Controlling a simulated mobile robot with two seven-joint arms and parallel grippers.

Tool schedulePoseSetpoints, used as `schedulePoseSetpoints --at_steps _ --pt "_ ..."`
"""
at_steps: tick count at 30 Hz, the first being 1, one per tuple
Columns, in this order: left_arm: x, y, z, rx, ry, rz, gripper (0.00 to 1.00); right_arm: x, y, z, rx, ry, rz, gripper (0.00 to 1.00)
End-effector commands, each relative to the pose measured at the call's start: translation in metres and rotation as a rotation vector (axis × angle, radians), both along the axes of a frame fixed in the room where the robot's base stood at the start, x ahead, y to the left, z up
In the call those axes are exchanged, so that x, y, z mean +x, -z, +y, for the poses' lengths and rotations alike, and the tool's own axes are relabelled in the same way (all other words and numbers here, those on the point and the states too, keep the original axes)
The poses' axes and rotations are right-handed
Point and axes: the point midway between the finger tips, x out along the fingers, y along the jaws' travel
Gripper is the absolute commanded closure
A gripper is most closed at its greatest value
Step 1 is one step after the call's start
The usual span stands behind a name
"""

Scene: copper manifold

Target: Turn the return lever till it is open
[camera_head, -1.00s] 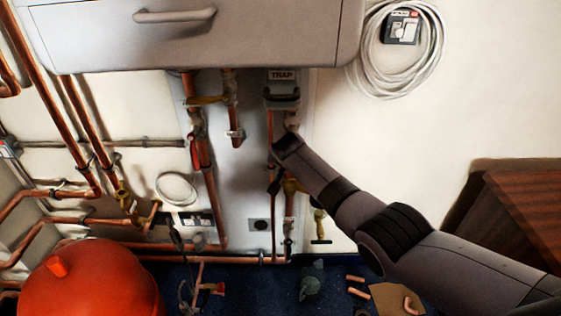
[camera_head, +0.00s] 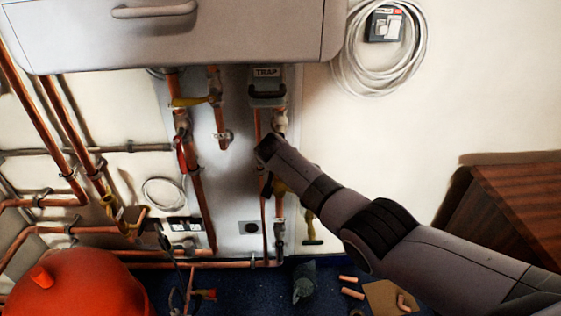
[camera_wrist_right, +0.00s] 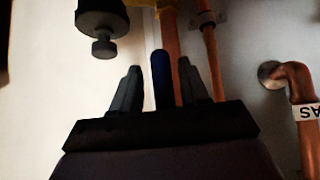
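In the right wrist view, a dark blue lever handle (camera_wrist_right: 158,80) stands upright between the two fingers of my right gripper (camera_wrist_right: 160,85). The fingers are apart, with a gap visible on both sides of the handle. No label naming it as the return lever is visible. In the head view, my right gripper (camera_head: 267,182) points down in front of the copper pipe under the TRAP unit, and my arm hides most of the valve there. A red lever (camera_head: 181,157) hangs on the pipe to the left. My left gripper is not in view.
The TRAP unit (camera_head: 267,86) hangs above my gripper, under a grey boiler casing (camera_head: 200,45). A yellow valve handle (camera_head: 190,101) is at upper left. A black knob (camera_wrist_right: 103,40) shows in the wrist view. A red tank (camera_head: 75,290) stands lower left.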

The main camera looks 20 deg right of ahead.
Motion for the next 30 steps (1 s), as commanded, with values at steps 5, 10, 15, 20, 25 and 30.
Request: schedulePoseSetpoints --at_steps 5,10,15,20,25,30 --pt "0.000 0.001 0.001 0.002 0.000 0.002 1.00 0.000 0.000 0.001 0.003 0.000 -0.001 0.56" --pt "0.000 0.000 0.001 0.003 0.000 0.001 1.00 -0.001 -0.002 0.002 0.004 -0.001 -0.001 0.56" --pt "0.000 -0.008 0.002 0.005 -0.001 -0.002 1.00 -0.006 -0.009 0.005 0.005 -0.001 -0.002 0.56" --pt "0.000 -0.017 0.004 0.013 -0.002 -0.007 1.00 -0.015 -0.020 0.008 0.006 -0.001 -0.001 0.56" --pt "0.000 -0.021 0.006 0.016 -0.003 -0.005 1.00 -0.026 -0.030 0.013 0.004 0.000 -0.002 0.56" --pt "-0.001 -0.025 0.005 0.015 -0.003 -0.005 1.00 -0.036 -0.040 0.018 0.003 -0.001 -0.001 0.56"
